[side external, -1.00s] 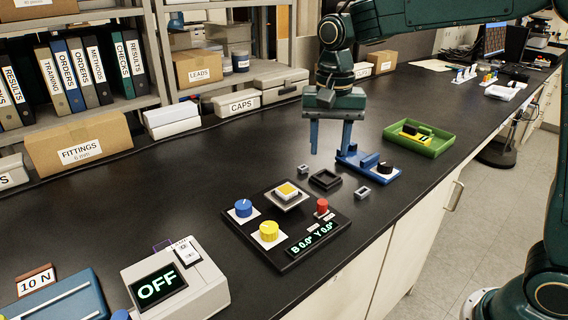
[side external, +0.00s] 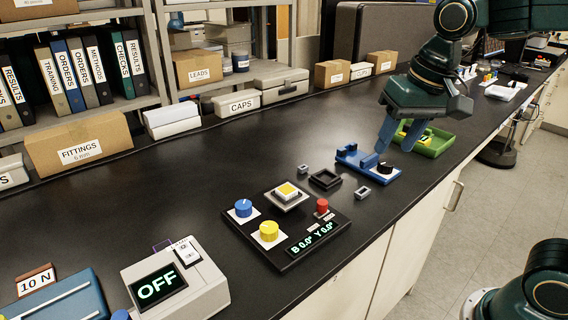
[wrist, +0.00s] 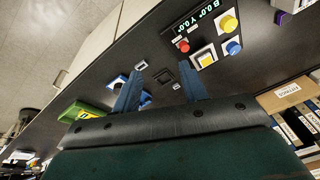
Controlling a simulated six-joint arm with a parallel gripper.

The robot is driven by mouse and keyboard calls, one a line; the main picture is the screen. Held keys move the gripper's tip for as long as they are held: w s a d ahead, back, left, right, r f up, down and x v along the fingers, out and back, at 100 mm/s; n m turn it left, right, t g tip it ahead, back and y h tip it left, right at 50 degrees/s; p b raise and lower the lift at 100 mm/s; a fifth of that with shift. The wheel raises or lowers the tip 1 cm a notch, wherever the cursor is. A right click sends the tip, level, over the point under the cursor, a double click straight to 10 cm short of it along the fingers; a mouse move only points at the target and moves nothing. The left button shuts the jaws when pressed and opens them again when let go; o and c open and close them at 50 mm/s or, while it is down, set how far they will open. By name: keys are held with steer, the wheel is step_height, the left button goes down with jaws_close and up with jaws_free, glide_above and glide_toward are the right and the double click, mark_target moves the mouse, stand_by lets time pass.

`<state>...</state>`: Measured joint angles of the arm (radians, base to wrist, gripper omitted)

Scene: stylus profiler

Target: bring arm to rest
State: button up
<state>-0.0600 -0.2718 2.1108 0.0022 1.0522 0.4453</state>
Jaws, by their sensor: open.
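My gripper (side external: 394,140) is open and empty, tilted, in the air in front of the green tray (side external: 432,147) and the blue fixture with a black knob (side external: 353,157) in the side view. In the wrist view its two blue fingers (wrist: 158,95) stand well apart with nothing between them. The black control panel (side external: 256,228) sits on the bench, with a blue knob (side external: 243,208), a yellow knob (side external: 269,231), a red button (side external: 322,206) and a yellow-topped square stage (side external: 287,192). Its display (side external: 312,240) reads "B 0.0° Y 0.0°".
A white box with a display reading "OFF" (side external: 205,288) stands at the front left, beside a blue device (side external: 75,300). A small black square frame (side external: 325,180) and small grey blocks (side external: 362,193) lie near the panel. Boxes line the back. The bench's left middle is clear.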

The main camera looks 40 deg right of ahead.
steer(key=s+d+f+n+t, duration=0.1)
steer(key=s+n, duration=0.3)
steer(key=s, duration=0.7)
steer(key=shift+d+f+t, duration=0.35)
steer(key=shift+f+t, duration=0.55)
